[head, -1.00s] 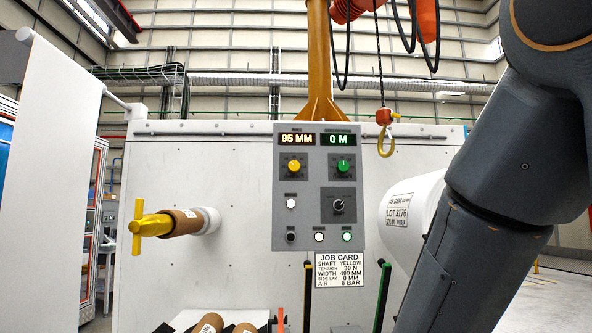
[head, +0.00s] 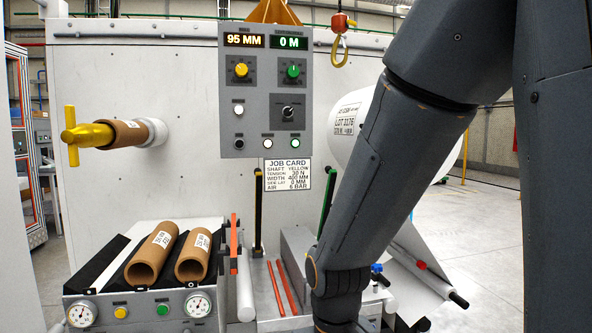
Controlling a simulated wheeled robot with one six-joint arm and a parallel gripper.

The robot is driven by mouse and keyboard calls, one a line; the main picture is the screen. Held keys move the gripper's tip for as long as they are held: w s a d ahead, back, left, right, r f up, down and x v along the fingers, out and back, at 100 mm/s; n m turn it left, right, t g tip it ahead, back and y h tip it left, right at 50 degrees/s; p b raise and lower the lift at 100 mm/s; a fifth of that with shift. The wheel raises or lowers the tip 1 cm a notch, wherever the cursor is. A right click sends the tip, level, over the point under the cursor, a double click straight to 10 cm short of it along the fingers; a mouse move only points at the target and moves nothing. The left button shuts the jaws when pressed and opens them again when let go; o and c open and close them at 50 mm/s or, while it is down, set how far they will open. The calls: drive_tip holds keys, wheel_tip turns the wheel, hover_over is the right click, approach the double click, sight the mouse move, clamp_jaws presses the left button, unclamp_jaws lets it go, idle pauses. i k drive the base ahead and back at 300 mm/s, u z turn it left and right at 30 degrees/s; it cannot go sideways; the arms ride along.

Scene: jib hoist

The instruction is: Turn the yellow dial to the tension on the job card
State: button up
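A yellow dial (head: 241,69) sits at the upper left of the grey control panel (head: 228,110), beside a green dial (head: 293,71). The display (head: 244,41) above the yellow dial reads 95 MM; the other reads 0 M. The yellow dial's pointer setting is too small to read. The job card (head: 287,175) below the panel reads shaft yellow, tension 30 N, width 400 MM, side lay 0 MM and air 6 bar. My arm comes down on the right, its lower end at the bottom edge; my gripper is out of view.
A lower box has two gauges (head: 81,313) (head: 198,304), a small yellow knob (head: 120,312) and a green knob (head: 162,309). Two brown cores (head: 151,255) lie on top. A yellow-handled shaft (head: 90,136) juts out left. A hook (head: 339,52) hangs near a white roll (head: 375,125).

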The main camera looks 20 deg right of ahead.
sight(242, 69)
drive_tip(key=k, duration=0.65)
drive_tip(key=u, duration=0.75)
drive_tip(key=i, duration=1.2)
drive_tip(key=z, duration=0.35)
